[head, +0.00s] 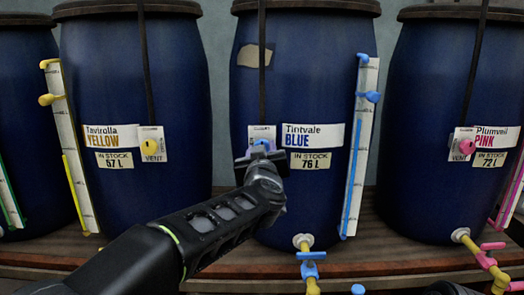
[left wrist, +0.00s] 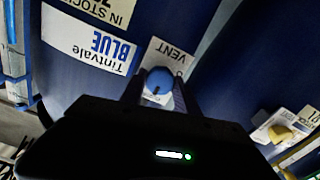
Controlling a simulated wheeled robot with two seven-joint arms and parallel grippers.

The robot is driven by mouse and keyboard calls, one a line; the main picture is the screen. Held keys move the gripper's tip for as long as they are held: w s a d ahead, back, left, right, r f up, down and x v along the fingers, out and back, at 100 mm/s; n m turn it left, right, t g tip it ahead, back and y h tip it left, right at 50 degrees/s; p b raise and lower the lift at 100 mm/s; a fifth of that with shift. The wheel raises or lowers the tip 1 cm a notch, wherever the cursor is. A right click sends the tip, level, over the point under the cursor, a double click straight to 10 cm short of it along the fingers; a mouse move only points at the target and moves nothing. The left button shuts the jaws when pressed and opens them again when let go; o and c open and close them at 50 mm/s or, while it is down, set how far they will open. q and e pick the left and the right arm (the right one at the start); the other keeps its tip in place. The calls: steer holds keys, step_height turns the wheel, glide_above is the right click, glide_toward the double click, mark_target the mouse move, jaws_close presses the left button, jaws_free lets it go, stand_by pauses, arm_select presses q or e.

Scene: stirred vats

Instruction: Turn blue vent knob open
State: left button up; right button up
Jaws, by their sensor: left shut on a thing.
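The blue vent knob (left wrist: 158,81) sits on a white VENT plate (left wrist: 160,57) on the middle vat (head: 286,65), beside the Tintvale BLUE label (head: 312,135). In the head view the knob (head: 263,145) is mostly covered by my left gripper (head: 261,156), whose arm comes in from the lower left. In the left wrist view the gripper (left wrist: 157,92) has one finger on each side of the knob and is shut on it. A dark pointer mark shows on the knob; its exact setting is hard to read.
A vat with a yellow vent knob (head: 151,148) stands left, and one with a pink vent knob (head: 466,147) stands right. A blue-marked level gauge (head: 361,150) runs beside the blue label. A blue tap (head: 308,257) juts out below the middle vat.

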arm_select(q)
jaws_close()
steer(key=shift+n, duration=0.4)
steer(key=n+b, duration=0.3)
steer(key=n, duration=1.4)
steer(key=shift+f+b, duration=0.1)
steer(key=shift+b, duration=0.2)
